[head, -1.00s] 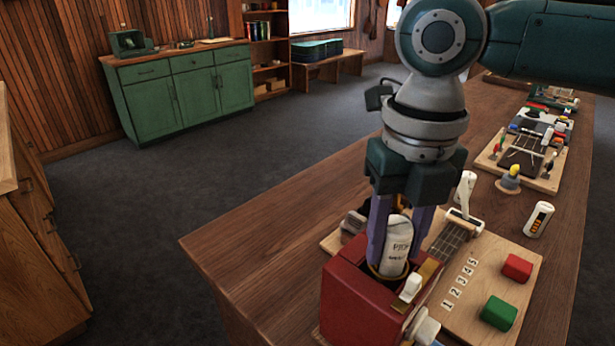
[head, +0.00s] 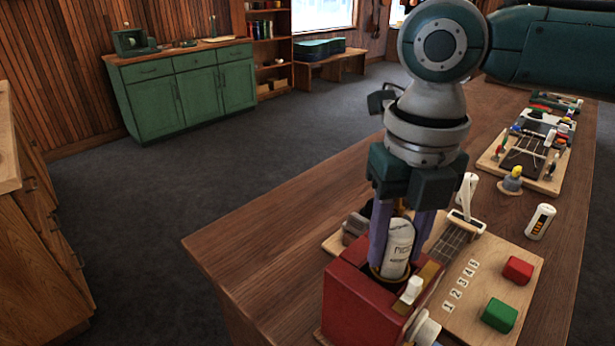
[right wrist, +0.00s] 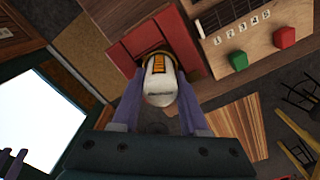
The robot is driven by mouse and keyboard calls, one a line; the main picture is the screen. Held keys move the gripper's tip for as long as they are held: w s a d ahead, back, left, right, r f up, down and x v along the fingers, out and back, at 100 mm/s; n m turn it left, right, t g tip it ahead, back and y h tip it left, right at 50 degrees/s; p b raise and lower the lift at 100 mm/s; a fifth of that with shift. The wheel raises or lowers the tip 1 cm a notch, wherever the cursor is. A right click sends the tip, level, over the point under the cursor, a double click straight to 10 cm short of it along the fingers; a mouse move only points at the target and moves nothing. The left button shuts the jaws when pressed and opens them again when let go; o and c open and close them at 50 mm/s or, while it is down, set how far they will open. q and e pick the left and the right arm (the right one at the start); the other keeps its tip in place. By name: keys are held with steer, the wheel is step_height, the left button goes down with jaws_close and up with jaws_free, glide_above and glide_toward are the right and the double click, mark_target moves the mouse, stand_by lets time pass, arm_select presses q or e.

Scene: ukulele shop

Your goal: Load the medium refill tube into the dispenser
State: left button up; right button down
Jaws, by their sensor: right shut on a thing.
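My right gripper (head: 402,240) is shut on a white refill tube (head: 398,245) with printed lettering, one finger on each side. The tube is roughly upright. Its lower end is inside the round, brass-rimmed opening on top of the red dispenser (head: 352,300); how deep it sits is hidden. In the right wrist view the tube (right wrist: 160,85) shows a rounded white end and orange bars, with the red dispenser (right wrist: 127,48) behind it. My left gripper is not identifiable.
A wooden board beside the dispenser carries number labels 1 to 5 (head: 461,282), a red block (head: 517,269) and a green block (head: 499,314). A ukulele work station (head: 522,155) lies farther back. The table (head: 270,235) is clear on the left.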

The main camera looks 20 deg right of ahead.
steer(key=shift+f+b, duration=0.4)
steer(key=shift+f, duration=0.2)
steer(key=c, duration=0.7)
jaws_free()
step_height(320, 180, up, 11)
steer(key=p, duration=1.1)
steer(key=shift+p, duration=0.4)
